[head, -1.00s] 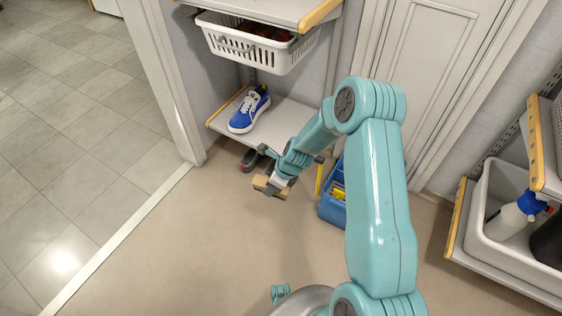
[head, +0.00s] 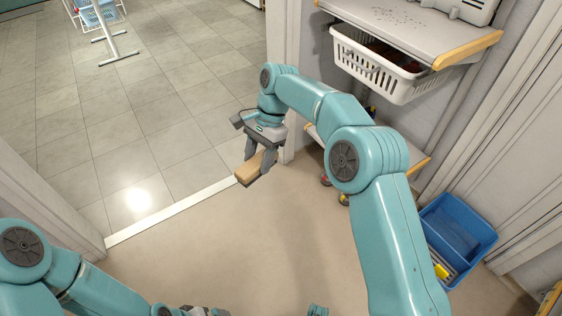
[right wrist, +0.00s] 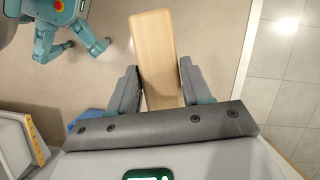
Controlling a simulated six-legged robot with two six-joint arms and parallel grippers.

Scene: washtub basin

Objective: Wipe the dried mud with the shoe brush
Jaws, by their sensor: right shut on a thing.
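The shoe brush (head: 248,170) shows as a pale wooden block. My right gripper (head: 258,168) is shut on it and holds it above the floor near the doorway strip. In the right wrist view the brush (right wrist: 155,45) sticks out lengthwise between the two fingers of the gripper (right wrist: 158,72); its bristles are hidden. Small dark specks, apparently the dried mud (head: 405,16), lie on the grey top shelf (head: 390,32) at the upper right, well apart from the brush. My left gripper (head: 195,311) is cut off at the bottom edge, and its jaws cannot be made out.
A white basket (head: 378,72) hangs under the top shelf. A pale device (head: 466,8) stands at the shelf's back. A blue caddy (head: 455,235) sits on the floor at right. My right upper arm covers most of the lower shelf. The middle floor is clear.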

